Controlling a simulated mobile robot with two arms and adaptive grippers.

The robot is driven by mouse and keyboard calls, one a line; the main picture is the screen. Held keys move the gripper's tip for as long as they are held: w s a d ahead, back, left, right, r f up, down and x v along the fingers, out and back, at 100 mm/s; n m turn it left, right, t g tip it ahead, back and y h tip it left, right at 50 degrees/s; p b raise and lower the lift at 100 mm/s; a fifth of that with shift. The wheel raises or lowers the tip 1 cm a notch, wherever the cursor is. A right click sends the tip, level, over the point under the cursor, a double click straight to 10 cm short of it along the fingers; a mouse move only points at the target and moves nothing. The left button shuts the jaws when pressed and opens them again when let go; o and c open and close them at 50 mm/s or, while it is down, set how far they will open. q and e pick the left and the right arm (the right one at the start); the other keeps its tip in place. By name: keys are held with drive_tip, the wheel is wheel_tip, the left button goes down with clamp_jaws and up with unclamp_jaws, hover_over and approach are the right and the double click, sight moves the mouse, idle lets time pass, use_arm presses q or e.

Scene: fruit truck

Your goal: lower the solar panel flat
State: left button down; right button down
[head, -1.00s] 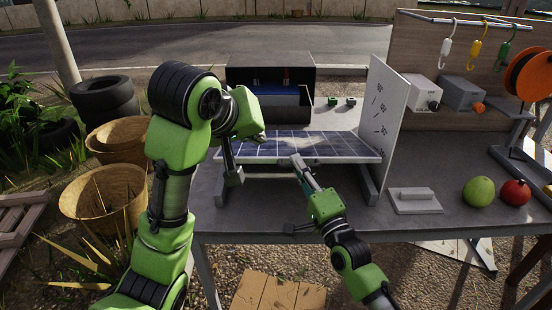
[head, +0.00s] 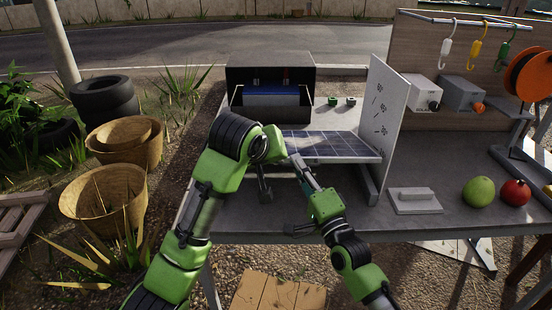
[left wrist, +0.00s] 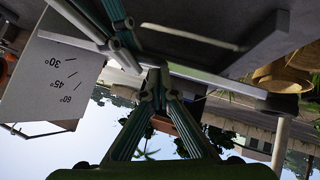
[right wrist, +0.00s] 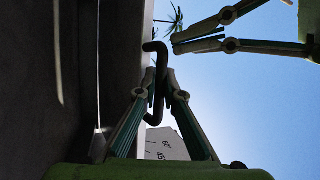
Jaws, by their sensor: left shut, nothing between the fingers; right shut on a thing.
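The blue solar panel (head: 335,146) lies low over the table, close to flat; I cannot tell any small remaining tilt. My left arm hides its left part. An angle board (head: 390,105) with degree marks stands at its right end; it also shows in the left wrist view (left wrist: 65,75). My right gripper (head: 297,162) is at the panel's front edge. In the right wrist view it is shut on a dark bent rod (right wrist: 156,85). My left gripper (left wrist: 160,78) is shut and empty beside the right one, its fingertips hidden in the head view.
A dark box (head: 270,80) stands behind the panel. Hooks (head: 475,40) hang above. Baskets (head: 105,195) stand on the ground at left.

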use_arm(q)
drive_tip(key=shift+f, duration=0.1)
use_arm(e)
drive_tip(key=shift+r, duration=0.2)
use_arm(q)
drive_tip(key=shift+s+f+t, duration=0.15)
drive_tip(key=shift+s+f, duration=0.1)
drive_tip(key=shift+f, duration=0.45)
drive_tip(key=shift+s+f+t, duration=0.15)
drive_tip(key=shift+s+f, duration=0.1)
drive_tip(key=shift+f, duration=0.45)
use_arm(e)
drive_tip(key=shift+s+r, duration=0.1)
drive_tip(key=shift+r, duration=0.2)
drive_tip(key=c, duration=2.4)
unclamp_jaws()
use_arm(q)
drive_tip(key=shift+a, duration=0.1)
use_arm(e)
drive_tip(key=shift+s+f, duration=0.1)
